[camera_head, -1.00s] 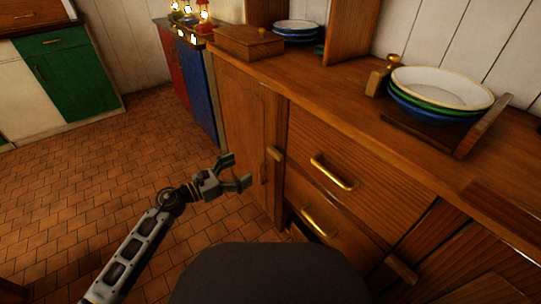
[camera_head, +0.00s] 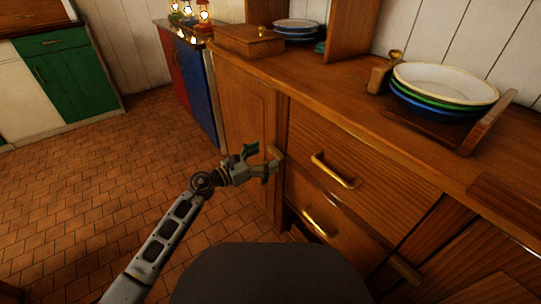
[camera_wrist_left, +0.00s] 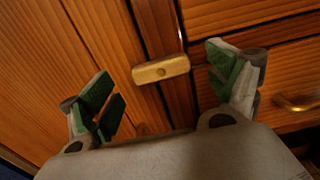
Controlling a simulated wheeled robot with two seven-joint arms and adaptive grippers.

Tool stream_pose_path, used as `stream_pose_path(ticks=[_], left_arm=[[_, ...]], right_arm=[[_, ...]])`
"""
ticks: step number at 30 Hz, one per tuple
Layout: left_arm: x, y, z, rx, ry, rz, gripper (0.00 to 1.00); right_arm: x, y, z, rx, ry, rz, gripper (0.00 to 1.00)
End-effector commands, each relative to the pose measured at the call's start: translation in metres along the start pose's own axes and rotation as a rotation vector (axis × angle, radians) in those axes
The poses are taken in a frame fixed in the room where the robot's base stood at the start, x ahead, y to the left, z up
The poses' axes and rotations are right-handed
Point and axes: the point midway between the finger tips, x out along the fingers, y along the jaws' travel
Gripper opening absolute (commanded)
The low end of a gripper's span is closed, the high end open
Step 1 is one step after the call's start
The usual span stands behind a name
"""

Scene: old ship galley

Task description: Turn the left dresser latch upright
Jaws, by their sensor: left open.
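The left dresser latch is a small pale wooden bar (camera_wrist_left: 160,70) with a round pin at its middle. In the left wrist view it lies crosswise over the upright strip between door and drawers. In the head view its upper part (camera_head: 274,151) shows just beyond my left gripper (camera_head: 265,160), which hides some of it. My left gripper is open, with green-padded fingers. In the left wrist view the latch lies between and ahead of the fingertips (camera_wrist_left: 165,80), with gaps on both sides. My right gripper is not in view.
The dresser door (camera_head: 240,120) is shut, left of the latch. Brass drawer handles (camera_head: 334,172) stick out to its right. A second wooden latch (camera_head: 404,269) is at lower right. Stacked bowls (camera_head: 445,85) and a wooden box (camera_head: 249,41) stand on top. The tiled floor at left is clear.

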Motion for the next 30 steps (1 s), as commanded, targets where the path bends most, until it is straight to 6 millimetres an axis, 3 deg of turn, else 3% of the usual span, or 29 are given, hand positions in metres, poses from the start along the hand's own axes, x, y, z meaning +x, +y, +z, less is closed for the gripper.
stream_pose_path(ticks=[9,21,30], left_arm=[[0.024,0.0,-0.001,0.0,0.0,0.001,0.89],[0.027,0.0,0.0,0.0,0.0,0.001,0.88],[0.026,0.0,0.0,0.0,0.0,0.001,0.49]], right_arm=[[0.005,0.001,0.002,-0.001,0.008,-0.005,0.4],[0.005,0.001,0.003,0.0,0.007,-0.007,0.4],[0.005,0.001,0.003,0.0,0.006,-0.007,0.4]])
